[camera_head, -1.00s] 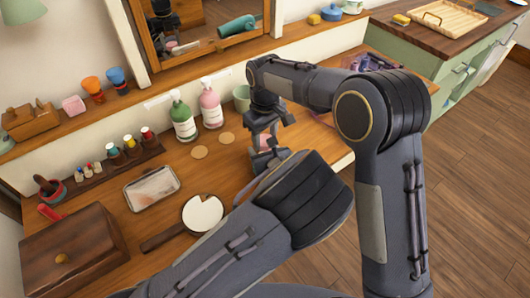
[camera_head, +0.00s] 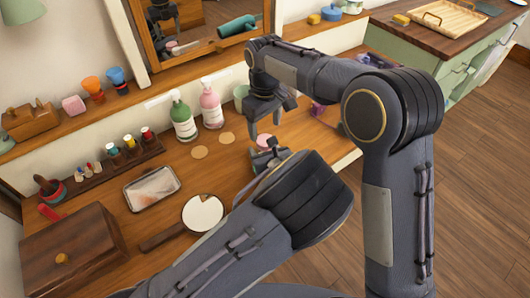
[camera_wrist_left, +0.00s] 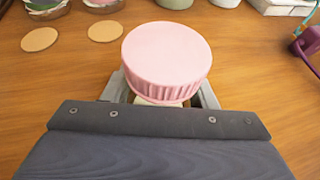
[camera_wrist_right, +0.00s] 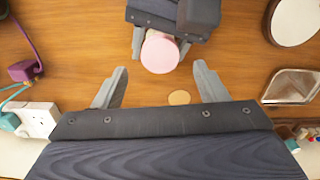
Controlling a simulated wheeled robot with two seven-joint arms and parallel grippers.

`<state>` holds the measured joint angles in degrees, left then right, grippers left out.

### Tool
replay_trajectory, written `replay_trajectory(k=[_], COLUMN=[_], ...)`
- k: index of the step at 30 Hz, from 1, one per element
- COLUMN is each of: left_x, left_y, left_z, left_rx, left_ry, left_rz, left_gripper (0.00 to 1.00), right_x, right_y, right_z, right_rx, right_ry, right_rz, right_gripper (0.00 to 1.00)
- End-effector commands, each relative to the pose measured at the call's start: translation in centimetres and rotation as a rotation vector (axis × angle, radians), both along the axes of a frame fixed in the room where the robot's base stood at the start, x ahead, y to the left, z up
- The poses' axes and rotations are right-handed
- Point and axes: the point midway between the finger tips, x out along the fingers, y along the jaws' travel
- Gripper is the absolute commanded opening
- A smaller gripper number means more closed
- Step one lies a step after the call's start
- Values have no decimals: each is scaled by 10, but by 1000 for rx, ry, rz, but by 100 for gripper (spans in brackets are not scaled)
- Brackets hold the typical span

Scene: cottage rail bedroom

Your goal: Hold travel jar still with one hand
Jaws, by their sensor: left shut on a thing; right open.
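The travel jar (camera_wrist_left: 167,50) has a ribbed pink lid and a pale body, mostly hidden under the lid. It stands on the wooden tabletop; its pink top shows in the head view (camera_head: 264,140) and the right wrist view (camera_wrist_right: 160,53). My left gripper (camera_wrist_left: 165,95) is shut on the jar, with one finger on each side below the lid. In the head view my left forearm partly covers this gripper. My right gripper (camera_head: 269,115) is open and empty above the jar. Its spread fingers (camera_wrist_right: 159,84) show apart from the jar in the right wrist view.
A green bottle (camera_head: 183,120) and a pink bottle (camera_head: 210,107) stand behind, with cork coasters (camera_head: 199,152) in front. A metal tray (camera_head: 152,188), a round hand mirror (camera_head: 203,214) and a wooden box (camera_head: 75,248) lie left. A white socket block (camera_wrist_right: 38,119) with plugs lies near the jar.

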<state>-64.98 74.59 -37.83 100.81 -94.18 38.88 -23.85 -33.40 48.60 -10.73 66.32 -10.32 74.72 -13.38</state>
Motion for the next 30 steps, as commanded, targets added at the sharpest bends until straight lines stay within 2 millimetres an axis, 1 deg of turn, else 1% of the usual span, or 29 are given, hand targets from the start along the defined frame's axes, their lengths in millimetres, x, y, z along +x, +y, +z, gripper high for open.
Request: replay_trajectory(k=[2, 5, 6, 9, 12, 15, 23, 26, 30], left_x=[0, 0, 0, 0, 0, 0, 0, 0, 0], left_y=[0, 0, 0, 0, 0, 0, 0, 0, 0], left_z=[0, 0, 0, 0, 0, 0, 0, 0, 0], left_rx=[0, 0, 0, 0, 0, 0, 0, 0, 0], left_ry=[-1, -1, -1, 0, -1, -1, -1, -1, -1], left_rz=[0, 0, 0, 0, 0, 0, 0, 0, 0], left_gripper=[0, 0, 0, 0, 0, 0, 0, 0, 0], right_x=[0, 0, 0, 1, 1, 0, 0, 0, 0], right_y=[0, 0, 1, 1, 0, 0, 0, 0, -1], right_z=[0, 3, 7, 22, 32, 35, 34, 27, 7], right_rx=[0, 2, 4, 6, 4, 2, 1, 0, -1], right_ry=[0, -1, 0, 0, -1, 0, 1, 1, 3], right_rz=[0, 21, 55, 169, 255, 282, 280, 279, 278], right_gripper=[66, 55, 53, 53, 53, 53, 53, 53, 53])
